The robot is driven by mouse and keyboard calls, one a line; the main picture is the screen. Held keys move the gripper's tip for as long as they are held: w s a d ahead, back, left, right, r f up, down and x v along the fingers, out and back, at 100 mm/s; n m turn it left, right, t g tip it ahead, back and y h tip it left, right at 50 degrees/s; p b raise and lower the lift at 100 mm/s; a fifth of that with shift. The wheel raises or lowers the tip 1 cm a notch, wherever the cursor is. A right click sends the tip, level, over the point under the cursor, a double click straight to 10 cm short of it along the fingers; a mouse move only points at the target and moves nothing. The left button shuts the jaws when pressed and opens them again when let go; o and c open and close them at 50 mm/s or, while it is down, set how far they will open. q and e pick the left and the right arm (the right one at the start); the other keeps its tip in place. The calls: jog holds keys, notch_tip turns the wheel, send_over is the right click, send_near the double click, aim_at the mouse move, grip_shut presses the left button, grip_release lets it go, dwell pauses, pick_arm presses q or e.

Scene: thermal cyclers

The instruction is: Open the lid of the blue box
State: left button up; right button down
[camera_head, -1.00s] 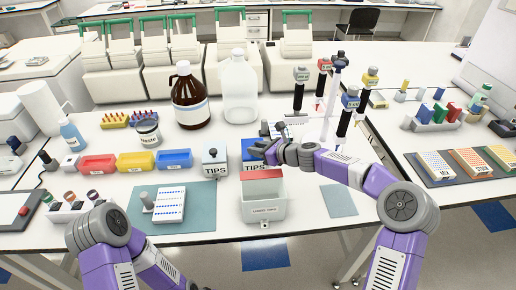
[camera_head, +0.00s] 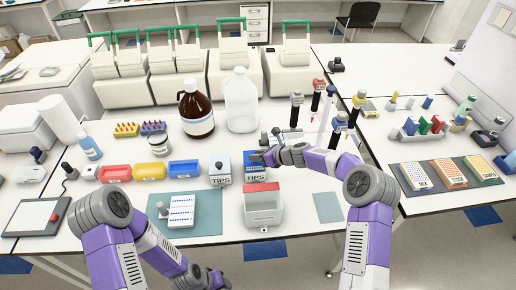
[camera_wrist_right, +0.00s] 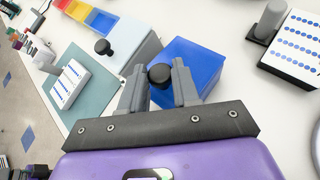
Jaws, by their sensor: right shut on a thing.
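The blue box (camera_head: 256,171), marked TIPS, stands mid-table, just right of a similar grey-white TIPS box (camera_head: 220,171). In the right wrist view the blue box (camera_wrist_right: 205,62) lies under my right gripper, and its black lid knob (camera_wrist_right: 159,75) sits between the two fingers. My right gripper (camera_head: 262,157) is shut on that knob. The lid appears to rest on the box; I see no clear gap, and the arm hides part of the top. My left gripper (camera_head: 214,279) is low at the bottom edge, away from the box, its fingers unclear.
An open container with a red edge (camera_head: 262,217) stands in front of the blue box. A blue bin (camera_head: 184,169) and a tube rack on a teal mat (camera_head: 206,223) are to the left. Brown (camera_head: 196,113) and clear (camera_head: 240,105) bottles stand behind; pipettes (camera_head: 338,127) stand behind right.

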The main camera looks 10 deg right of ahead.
jog(key=shift+w+r+m+g+p, duration=0.3)
jog(key=shift+w+r+g+p, duration=0.45)
jog(key=shift+p, duration=2.4)
jog(key=shift+w+r+g+h+p, duration=0.25)
jog(key=shift+g+h+p, duration=0.05)
jog(key=shift+g+p, duration=0.15)
jog(key=shift+w+r+m+g, duration=0.2)
jog(key=shift+w+m+g, duration=0.1)
jog(key=shift+m+g, duration=0.1)
jog(key=shift+w, duration=0.1)
jog(key=c, duration=0.9)
grip_release()
jog(key=shift+r, duration=0.1)
jog(key=shift+o, duration=0.2)
jog(key=b+v, duration=0.1)
jog(key=v, duration=0.6)
jog(key=shift+d+r, duration=0.2)
